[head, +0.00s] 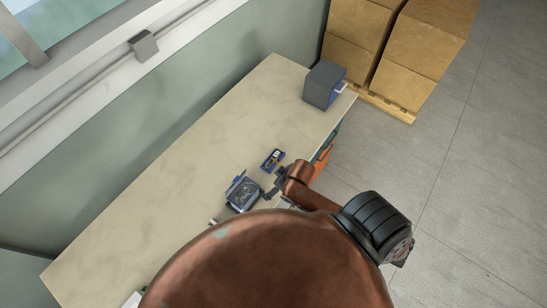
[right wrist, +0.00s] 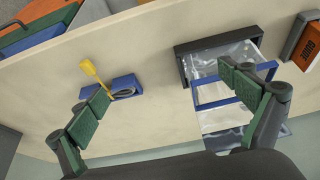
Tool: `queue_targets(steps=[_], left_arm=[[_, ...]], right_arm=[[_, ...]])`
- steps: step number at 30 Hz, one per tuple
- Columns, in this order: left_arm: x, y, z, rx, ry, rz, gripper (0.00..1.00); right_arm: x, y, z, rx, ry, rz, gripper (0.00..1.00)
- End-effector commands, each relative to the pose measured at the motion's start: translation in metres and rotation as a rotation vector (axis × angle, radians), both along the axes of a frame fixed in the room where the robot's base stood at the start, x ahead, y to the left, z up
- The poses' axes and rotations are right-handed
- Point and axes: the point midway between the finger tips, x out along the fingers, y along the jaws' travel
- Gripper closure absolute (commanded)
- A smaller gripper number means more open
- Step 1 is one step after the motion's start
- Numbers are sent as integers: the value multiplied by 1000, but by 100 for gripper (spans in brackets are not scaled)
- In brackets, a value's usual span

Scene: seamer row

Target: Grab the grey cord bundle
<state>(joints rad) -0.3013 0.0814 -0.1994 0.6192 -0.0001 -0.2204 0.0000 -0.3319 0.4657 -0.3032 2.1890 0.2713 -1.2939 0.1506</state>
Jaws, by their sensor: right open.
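A small grey loop (right wrist: 124,93), which looks like the cord bundle, lies in a shallow blue tray (right wrist: 134,82) on the bench. A yellow-handled tool (right wrist: 90,68) leans out of the same tray. In the head view the tray (head: 266,166) sits just beyond my right gripper (head: 272,188), near the bench's right edge. In the right wrist view my right gripper (right wrist: 166,84) is open and empty. Its left finger is close to the tray and its right finger is over a blue-framed bin. My left gripper is not in view.
The blue-framed bin (head: 231,203) with clear plastic in it stands beside the tray. A grey box (head: 322,84) stands at the bench's far end. Cardboard cartons (head: 420,50) are stacked on a pallet beyond it. The bench's left part (head: 150,190) is clear.

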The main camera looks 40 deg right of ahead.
Motion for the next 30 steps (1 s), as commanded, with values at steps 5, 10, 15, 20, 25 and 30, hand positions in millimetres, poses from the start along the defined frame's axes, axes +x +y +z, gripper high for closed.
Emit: queue_targets(steps=[5,10,15,20,25,30], left_arm=[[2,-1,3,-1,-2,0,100],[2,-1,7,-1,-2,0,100],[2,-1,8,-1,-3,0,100],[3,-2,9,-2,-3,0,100],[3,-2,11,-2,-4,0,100],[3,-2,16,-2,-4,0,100]], right_arm=[[36,-11,-8,3,1,63,4],[68,-42,-10,3,16,73,4],[92,-82,-7,-5,26,41,4],[103,-99,-8,-4,28,19,4],[110,-98,-23,-2,29,14,4],[116,-98,-36,-4,28,16,4]])
